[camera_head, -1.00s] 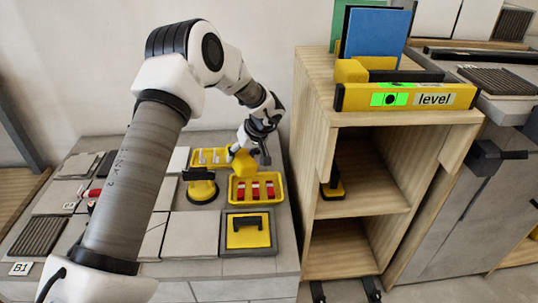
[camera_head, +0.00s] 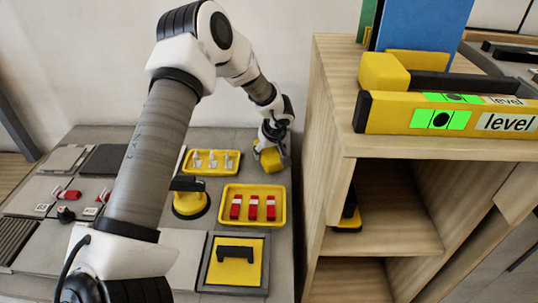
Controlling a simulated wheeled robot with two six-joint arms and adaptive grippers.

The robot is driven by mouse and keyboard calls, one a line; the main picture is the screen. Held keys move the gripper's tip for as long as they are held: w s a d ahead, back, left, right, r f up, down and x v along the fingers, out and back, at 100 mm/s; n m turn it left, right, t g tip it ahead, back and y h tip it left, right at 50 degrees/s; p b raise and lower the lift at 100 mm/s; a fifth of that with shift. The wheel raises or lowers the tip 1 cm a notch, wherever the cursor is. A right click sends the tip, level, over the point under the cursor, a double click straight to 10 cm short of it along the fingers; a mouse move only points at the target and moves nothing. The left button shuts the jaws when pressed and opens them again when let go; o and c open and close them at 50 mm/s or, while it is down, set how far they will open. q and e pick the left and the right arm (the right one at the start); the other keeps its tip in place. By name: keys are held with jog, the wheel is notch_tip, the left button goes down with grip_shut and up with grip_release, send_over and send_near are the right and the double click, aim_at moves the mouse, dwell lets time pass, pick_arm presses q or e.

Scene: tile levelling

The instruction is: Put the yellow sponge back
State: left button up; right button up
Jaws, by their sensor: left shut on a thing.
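The yellow sponge (camera_head: 271,160) is a small yellow block at the back right of the tiled worktop. My left gripper (camera_head: 268,148) is shut on it from above, and its fingers hide part of the sponge. I cannot tell whether the sponge touches the worktop. It is behind the yellow tray with red pieces and to the right of the yellow tray with white pieces. My right gripper is not in view.
A yellow tray of red pieces (camera_head: 280,205), a yellow tray of white pieces (camera_head: 184,170), a yellow suction cup (camera_head: 187,204) and a framed yellow float (camera_head: 243,273) sit nearby. A wooden shelf unit (camera_head: 328,140) carrying a yellow level (camera_head: 390,112) stands right of the worktop.

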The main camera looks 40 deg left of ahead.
pick_arm(q)
jog(key=shift+f, duration=0.65)
jog(key=shift+r, duration=0.1)
jog(key=shift+c, duration=0.5)
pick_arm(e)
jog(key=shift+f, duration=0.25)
pick_arm(q)
jog(key=o, duration=1.1)
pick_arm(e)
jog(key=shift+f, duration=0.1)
pick_arm(q)
jog(key=p+v, duration=0.5)
jog(key=v, duration=0.6)
jog(key=shift+d+r+p, duration=0.1)
jog(key=shift+r+p, duration=0.25)
jog(key=shift+r, duration=0.1)
jog(key=shift+d+r, duration=0.1)
jog(key=shift+r, duration=0.05)
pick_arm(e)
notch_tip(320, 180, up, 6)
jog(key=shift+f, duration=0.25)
